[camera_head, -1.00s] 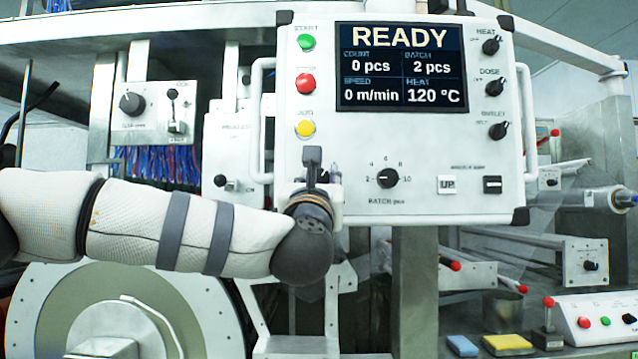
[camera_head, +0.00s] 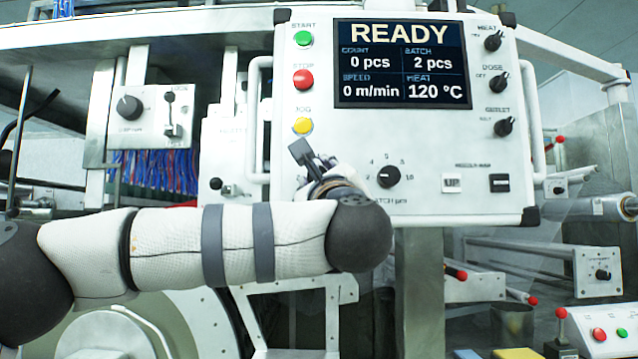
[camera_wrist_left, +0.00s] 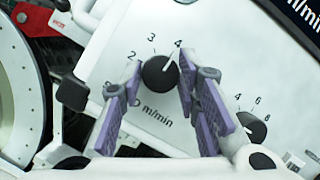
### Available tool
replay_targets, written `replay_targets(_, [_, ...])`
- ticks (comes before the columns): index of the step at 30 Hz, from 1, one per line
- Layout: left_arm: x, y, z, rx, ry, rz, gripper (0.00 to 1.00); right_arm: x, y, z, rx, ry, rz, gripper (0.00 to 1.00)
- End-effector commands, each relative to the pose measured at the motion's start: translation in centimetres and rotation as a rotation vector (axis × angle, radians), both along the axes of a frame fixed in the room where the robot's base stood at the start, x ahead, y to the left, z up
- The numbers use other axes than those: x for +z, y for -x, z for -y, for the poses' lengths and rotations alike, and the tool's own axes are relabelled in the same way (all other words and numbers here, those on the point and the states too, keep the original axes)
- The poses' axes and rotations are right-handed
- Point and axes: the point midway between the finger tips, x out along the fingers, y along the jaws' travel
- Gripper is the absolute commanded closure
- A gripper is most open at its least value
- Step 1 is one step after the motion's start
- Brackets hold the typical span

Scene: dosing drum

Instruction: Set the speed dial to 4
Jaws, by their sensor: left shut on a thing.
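The speed dial (camera_wrist_left: 160,76) is a round black knob with a white pointer line, over the marking m/min, in the left wrist view. Its pointer aims up and right, at or very close to the 4. My left gripper (camera_wrist_left: 158,84) is shut on the dial, its two purple-padded fingers on either side of the knob. In the head view my left gripper (camera_head: 318,168) is tilted at the panel's lower left and hides the dial. The display (camera_head: 403,64) reads READY and speed 0 m/min. My right gripper is not in view.
The batch dial (camera_head: 388,176) sits just right of my left wrist; it also shows in the left wrist view (camera_wrist_left: 252,127). The yellow JOG button (camera_head: 302,125) is above my gripper. A white handle (camera_head: 256,120) runs along the panel's left edge.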

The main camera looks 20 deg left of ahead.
Motion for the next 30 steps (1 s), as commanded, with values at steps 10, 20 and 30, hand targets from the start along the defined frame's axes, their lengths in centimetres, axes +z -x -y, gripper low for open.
replay_targets(10, [0.0,0.0,0.0,-0.001,0.019,0.005,0.98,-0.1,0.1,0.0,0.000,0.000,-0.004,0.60])
replay_targets(20, [0.0,0.0,0.0,-0.002,0.017,0.005,0.50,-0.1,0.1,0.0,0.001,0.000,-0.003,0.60])
replay_targets(30, [-0.5,1.2,0.8,-0.004,0.015,0.005,0.50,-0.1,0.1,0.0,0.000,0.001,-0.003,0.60])
